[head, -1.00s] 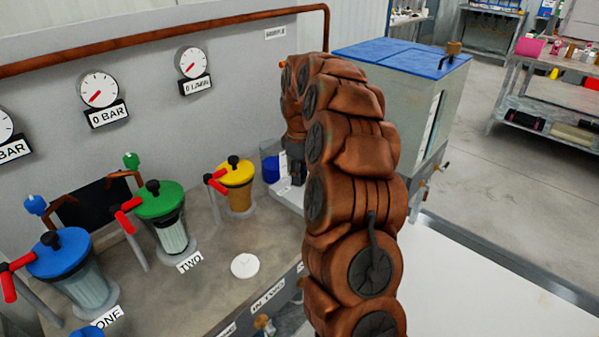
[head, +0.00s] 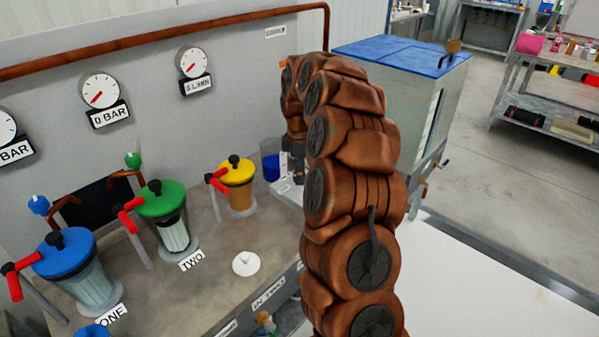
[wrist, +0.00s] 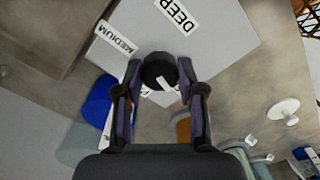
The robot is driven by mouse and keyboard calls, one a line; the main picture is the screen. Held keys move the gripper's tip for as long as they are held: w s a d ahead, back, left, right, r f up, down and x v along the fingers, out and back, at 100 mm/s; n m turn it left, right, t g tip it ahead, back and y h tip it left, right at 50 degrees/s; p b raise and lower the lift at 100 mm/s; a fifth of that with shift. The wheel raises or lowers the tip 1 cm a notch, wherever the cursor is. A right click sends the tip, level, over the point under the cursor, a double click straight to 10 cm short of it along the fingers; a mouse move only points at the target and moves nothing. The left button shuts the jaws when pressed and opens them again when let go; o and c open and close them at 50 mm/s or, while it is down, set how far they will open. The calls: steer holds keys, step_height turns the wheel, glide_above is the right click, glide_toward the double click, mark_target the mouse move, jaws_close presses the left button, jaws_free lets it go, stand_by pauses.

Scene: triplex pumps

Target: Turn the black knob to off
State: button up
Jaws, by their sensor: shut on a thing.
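The black knob (wrist: 160,70) shows in the wrist view as a dark round knob with a white pointer mark, on a light grey panel (wrist: 222,32) with labels. My gripper (wrist: 160,88) is around the knob, one finger on each side, and is shut on it. The "MEDIUM" label (wrist: 115,37) lies up and left of the knob, and the "DEEP" label (wrist: 177,15) lies above it. In the head view my arm hides the knob, and my gripper shows only partly beside a white box (head: 290,190).
In the head view, canisters with blue (head: 62,254), green (head: 160,199) and yellow (head: 236,172) lids stand on the bench at left. A white disc-shaped knob (head: 246,263) sits on the bench. A blue-lidded tank (head: 395,110) stands behind my arm.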

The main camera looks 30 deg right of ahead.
steer(key=o, duration=1.1)
steer(key=shift+o, duration=0.2)
step_height(320, 180, up, 12)
stand_by(0.5)
